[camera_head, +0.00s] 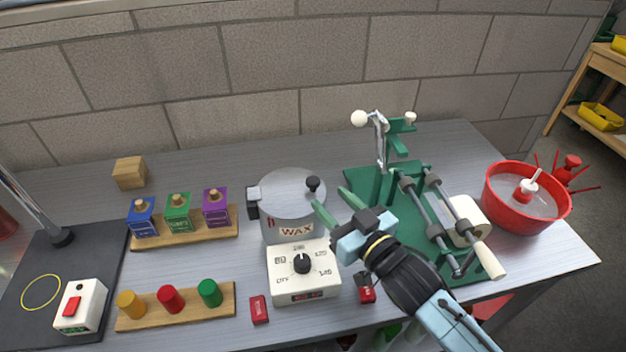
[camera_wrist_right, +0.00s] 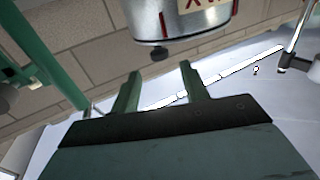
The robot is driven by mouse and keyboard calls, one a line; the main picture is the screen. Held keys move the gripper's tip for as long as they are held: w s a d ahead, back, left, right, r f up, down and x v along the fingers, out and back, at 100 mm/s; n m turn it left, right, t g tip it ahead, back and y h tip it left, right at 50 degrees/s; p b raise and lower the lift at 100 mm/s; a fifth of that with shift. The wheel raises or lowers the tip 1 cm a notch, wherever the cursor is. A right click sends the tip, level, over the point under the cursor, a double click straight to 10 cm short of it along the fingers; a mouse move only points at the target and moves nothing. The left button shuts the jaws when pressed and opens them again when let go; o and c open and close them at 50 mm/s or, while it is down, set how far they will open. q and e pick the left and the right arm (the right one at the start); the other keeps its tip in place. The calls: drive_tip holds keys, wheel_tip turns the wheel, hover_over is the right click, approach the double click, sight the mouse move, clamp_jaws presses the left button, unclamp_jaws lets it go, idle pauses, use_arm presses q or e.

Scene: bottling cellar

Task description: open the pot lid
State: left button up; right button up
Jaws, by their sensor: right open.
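The grey metal wax pot (camera_head: 282,228) stands at the middle of the bench with a "WAX" label on its front. Its flat grey lid (camera_head: 288,190) lies closed on top. A black knob (camera_head: 313,184) stands on the lid's right side, and a black block sits at the pot's left. My right gripper (camera_head: 331,199) is open and empty, its green fingers close to the right of the pot and knob. My left gripper is not in view.
A white control box (camera_head: 303,288) with a dial stands before the pot. A green corking stand (camera_head: 385,185) is close on the right, with a red basin (camera_head: 527,200) beyond. Racks with coloured blocks (camera_head: 180,240) and corks (camera_head: 175,315) stand left.

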sight(317, 186)
drive_tip(key=x, duration=0.7)
drive_tip(key=shift+w+a, duration=0.15)
drive_tip(key=shift+w, duration=0.1)
drive_tip(key=shift+c, duration=0.3)
clamp_jaws()
